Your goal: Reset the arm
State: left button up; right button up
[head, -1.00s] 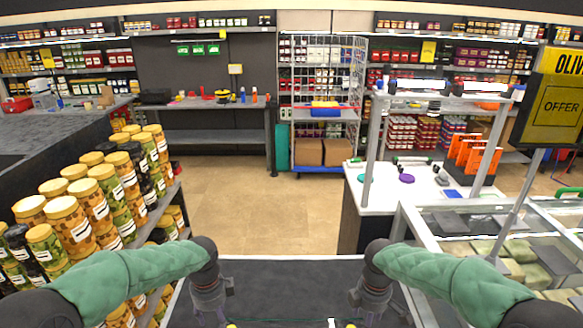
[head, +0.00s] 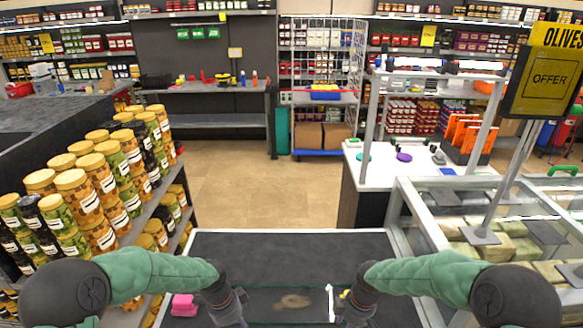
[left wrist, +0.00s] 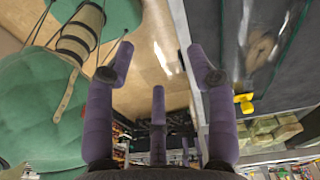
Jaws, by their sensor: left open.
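My left arm ends above the left part of the dark work surface (head: 290,245), its gripper (head: 232,318) pointing down near the bottom edge of the head view. In the left wrist view the purple fingers of the left gripper (left wrist: 160,62) are spread apart with nothing between them. My right gripper (head: 350,318) hangs on the right side of the same surface, next to a pale upright strip; its fingers are hidden or too small to read. A brownish patch (head: 293,301) lies between the two grippers. It also shows in the left wrist view (left wrist: 260,48).
A pink item (head: 184,305) lies left of my left gripper. Shelves of gold-lidded jars (head: 82,192) stand close on the left. A glass-sided case (head: 412,212) and a white counter (head: 375,180) stand on the right. Open tan floor (head: 235,185) lies ahead.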

pick_arm(q)
jog(key=s+d+f+n+b, duration=0.2)
jog(key=s+f+n, duration=0.4)
jog(key=f, duration=0.3)
jog(key=s+d+f+n+h+b, duration=0.1)
jog(key=s+d+f+n+b, duration=0.1)
jog(key=s+f+n, duration=0.4)
jog(key=s+d+f+n+h+b, duration=0.1)
jog(key=s+d+f+n+b, duration=0.1)
jog(key=s+f+n, duration=0.4)
notch_tip(320, 180, down, 6)
jog(key=shift+s+r+n+t+b, duration=0.1)
jog(key=shift+s+n+t+b, duration=0.15)
jog(key=shift+b, duration=0.3)
pick_arm(e)
jog(key=s+a+f+m+y, duration=0.1)
jog(key=s+a+f+m, duration=0.2)
jog(key=s+f+m, duration=0.4)
jog(key=s+a+f+m+y, duration=0.1)
jog(key=s+a+f+m, duration=0.2)
jog(key=f, duration=1.6)
jog(key=s+m, duration=0.4)
jog(key=s, duration=0.4)
jog(key=shift+s+t, duration=0.15)
jog(key=shift+t, duration=0.15)
